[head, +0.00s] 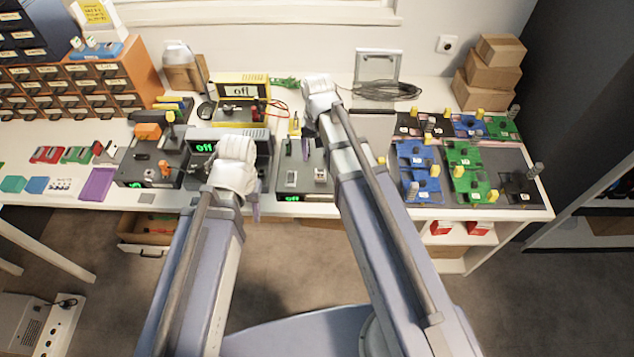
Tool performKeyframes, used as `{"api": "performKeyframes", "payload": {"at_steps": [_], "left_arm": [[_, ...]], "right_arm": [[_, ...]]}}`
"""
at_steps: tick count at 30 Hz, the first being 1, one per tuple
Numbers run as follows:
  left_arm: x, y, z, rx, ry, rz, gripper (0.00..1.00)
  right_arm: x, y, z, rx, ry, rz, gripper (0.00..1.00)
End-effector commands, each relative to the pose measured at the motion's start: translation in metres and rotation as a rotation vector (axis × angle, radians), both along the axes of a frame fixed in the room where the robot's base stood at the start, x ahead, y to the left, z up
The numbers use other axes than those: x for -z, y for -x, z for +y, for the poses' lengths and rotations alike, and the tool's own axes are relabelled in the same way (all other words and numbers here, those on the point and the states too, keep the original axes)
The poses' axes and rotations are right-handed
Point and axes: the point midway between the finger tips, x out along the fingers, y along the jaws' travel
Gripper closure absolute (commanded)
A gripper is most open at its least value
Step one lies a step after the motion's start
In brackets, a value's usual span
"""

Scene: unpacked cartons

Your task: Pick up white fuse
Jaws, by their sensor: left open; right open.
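No thing in the head view can be told for sure as the white fuse. A small white piece (62,186) lies on the left part of the table, between a blue block and a purple tray; it is too small to identify. Small pale parts (320,174) also sit on the grey device in the middle. My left gripper (254,207) is at the table's front edge, right of the left device, mostly hidden by its own white wrist. My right gripper (305,148) is further back, above the middle device, partly hidden by its arm. Both are open, with nothing seen in them.
Grey devices with green displays (205,148) and a yellow device (241,88) crowd the middle. Blue boards (416,157) and green boards (463,155) lie right. Orange drawers (80,85) stand back left; cardboard boxes (489,75) stand back right. Little table space is free.

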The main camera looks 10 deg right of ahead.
Motion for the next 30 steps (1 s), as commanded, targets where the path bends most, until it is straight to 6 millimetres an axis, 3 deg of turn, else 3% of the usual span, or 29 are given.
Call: {"api": "performKeyframes", "payload": {"at_steps": [12,20,30], "left_arm": [[0.027,0.000,0.000,0.000,0.000,0.000,0.50],[0.030,0.000,0.000,0.000,0.000,0.000,0.50],[0.068,0.000,0.000,0.000,0.000,0.000,0.50]], "right_arm": [[0.027,0.000,0.000,-0.001,0.000,0.000,0.28],[0.030,0.000,-0.001,-0.001,0.000,0.000,0.28],[0.068,0.000,-0.009,-0.001,0.000,0.000,0.28]]}}
